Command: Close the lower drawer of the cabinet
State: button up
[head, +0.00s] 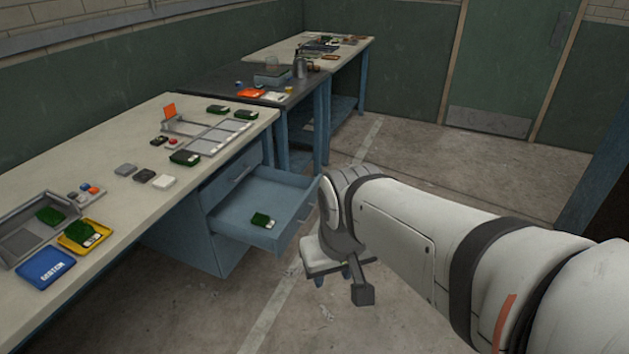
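The blue-grey cabinet (213,240) stands under the near workbench. Its lower drawer (262,195) is pulled well out to the right, with a small green and white piece (263,220) lying inside. A drawer front above it (238,172) looks shut. My arm comes in from the right and bends down just right of the open drawer's front. My gripper (333,277) points down there, with its two small fingertips apart and nothing seen between them. The wrist overlaps the drawer's far front corner in the picture; I cannot tell whether they touch.
The near workbench (120,205) carries trays, green pieces and small blocks. A dark bench (225,82) and another pale bench (290,48) stand beyond it. The concrete floor (400,160) is clear toward the green door (500,60). A dark edge is at the right.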

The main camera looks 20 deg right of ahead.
aim_at(288, 198)
jog(key=u, duration=0.1)
jog(key=i, duration=1.15)
jog(key=z, duration=0.4)
jog(key=k, duration=0.65)
jog(key=u, duration=0.15)
jog(key=i, duration=1.2)
jog(key=z, duration=0.55)
